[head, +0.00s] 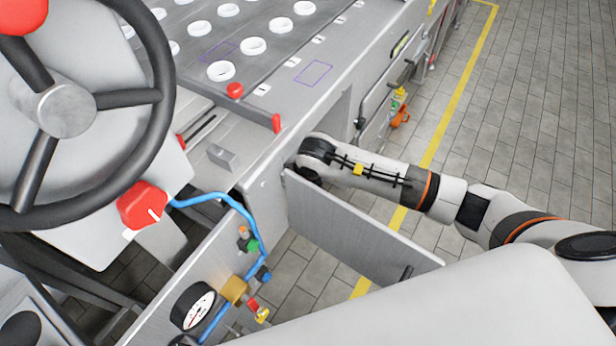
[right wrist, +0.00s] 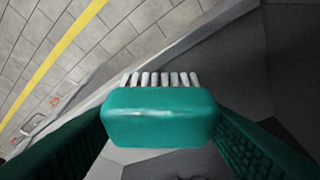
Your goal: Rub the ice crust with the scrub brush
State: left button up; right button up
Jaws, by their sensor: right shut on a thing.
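The scrub brush (right wrist: 158,118) has a teal body and a row of white bristles along its far edge. My right gripper (right wrist: 160,130) is shut on it, with a dark green ribbed finger on each side. In the head view my right arm comes in from the right. Its wrist end goes in behind the open grey door (head: 350,230), at the side of the machine, so the gripper and brush are hidden there. I cannot make out an ice crust in either view. My left gripper is not in view.
The grey machine top (head: 290,70) carries white rings and a red knob (head: 235,90). A black steering wheel (head: 155,97), a red knob (head: 143,204), a blue hose (head: 215,198) and a gauge (head: 193,306) are at left. Tiled floor (head: 540,110) with a yellow line is free at right.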

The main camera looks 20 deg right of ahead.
jog(key=shift+w+a+f+b, duration=0.1)
jog(key=shift+a+b, duration=0.2)
jog(key=shift+a, duration=0.15)
